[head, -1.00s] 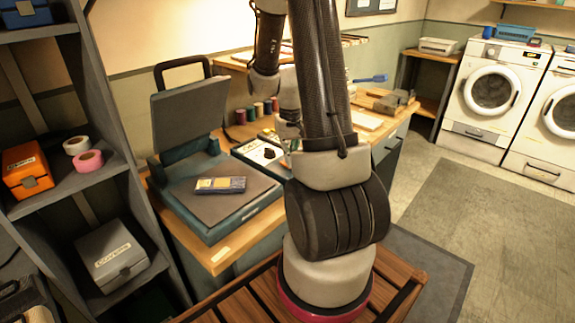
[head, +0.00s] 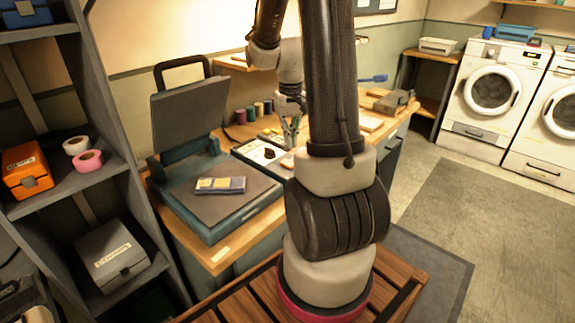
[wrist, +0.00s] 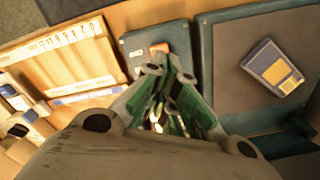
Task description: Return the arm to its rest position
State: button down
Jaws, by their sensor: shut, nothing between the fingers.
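My arm rises from its base (head: 325,275) in the middle of the head view. Its upper links lean back and reach over the wooden workbench. My gripper (head: 290,138) points down above the bench, close to the white board with a dark item, and partly hides what lies behind it. In the wrist view my gripper (wrist: 172,110) shows its green-sided fingers close together, with nothing held between them. The wrist housing covers the bottom of that view.
A heat press (head: 210,190) with its lid raised stands left of my arm, a blue-and-yellow item (head: 220,185) on its plate. Spools (head: 255,112) and a vise (head: 395,101) are on the bench. A grey shelf (head: 60,200) stands at left, washing machines (head: 492,90) at right. The right floor is clear.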

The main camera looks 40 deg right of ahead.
dwell(0.4)
jog(key=s+a+r+n+t, duration=0.4)
jog(key=s+a+r, duration=1)
jog(key=r, duration=0.2)
jog(key=shift+s+a, duration=0.15)
jog(key=shift+r, duration=0.1)
